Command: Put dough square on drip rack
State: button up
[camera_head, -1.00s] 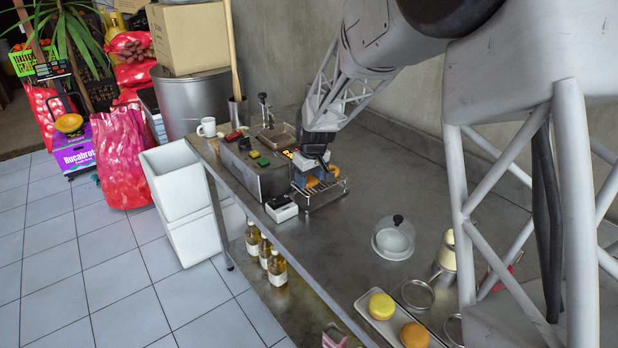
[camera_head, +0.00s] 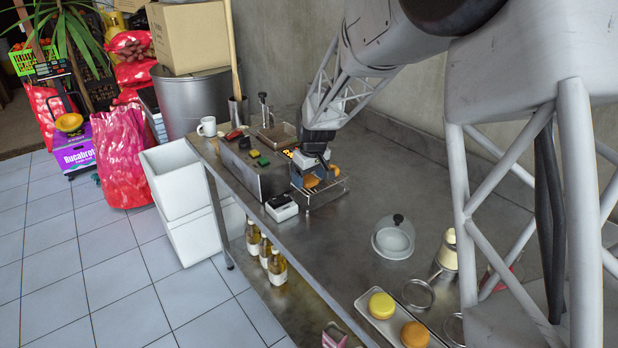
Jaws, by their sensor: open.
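The drip rack (camera_head: 328,196) is a small wire rack on the steel bench, beside the grey fryer-like box. Golden-brown pieces show at the rack: one (camera_head: 311,181) is at my gripper's jaws, and another (camera_head: 335,170) is just to the right. I cannot tell which is the dough square. My gripper (camera_head: 308,184) is open, pointing down at the left part of the rack. Its jaws partly hide the nearer piece, and I cannot tell whether they touch it.
The fryer-like box (camera_head: 258,170) with coloured buttons stands close to the left of my gripper. A small white device (camera_head: 281,207) sits in front. A glass dome (camera_head: 393,238) and a tray (camera_head: 384,327) with round cakes stand nearer.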

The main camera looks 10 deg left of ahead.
aim_at(313, 181)
notch_tip(313, 181, up, 12)
jog(key=s+d, duration=0.1)
jog(key=shift+f, duration=0.2)
dwell(0.3)
jog(key=shift+s+d, duration=0.1)
dwell(0.5)
jog(key=shift+s+d, duration=0.1)
jog(key=s+d+r+m, duration=0.2)
jog(key=s+d+r, duration=0.2)
jog(key=s+d, duration=0.55)
jog(key=s+d+r+m, duration=0.2)
jog(key=s+d+r, duration=0.1)
jog(key=s+d, duration=0.6)
jog(key=s+d+f+m, duration=0.1)
jog(key=s+d, duration=0.2)
jog(key=s, duration=0.5)
jog(key=s+d+f+m+t, duration=0.1)
jog(key=s+d+m, duration=0.1)
jog(key=s, duration=0.6)
jog(key=s+d+f+m+h, duration=0.1)
jog(key=s+d, duration=0.3)
jog(key=s, duration=0.4)
jog(key=shift+d+f+m, duration=0.2)
jog(key=shift+f+m, duration=0.35)
jog(key=shift+m, duration=0.05)
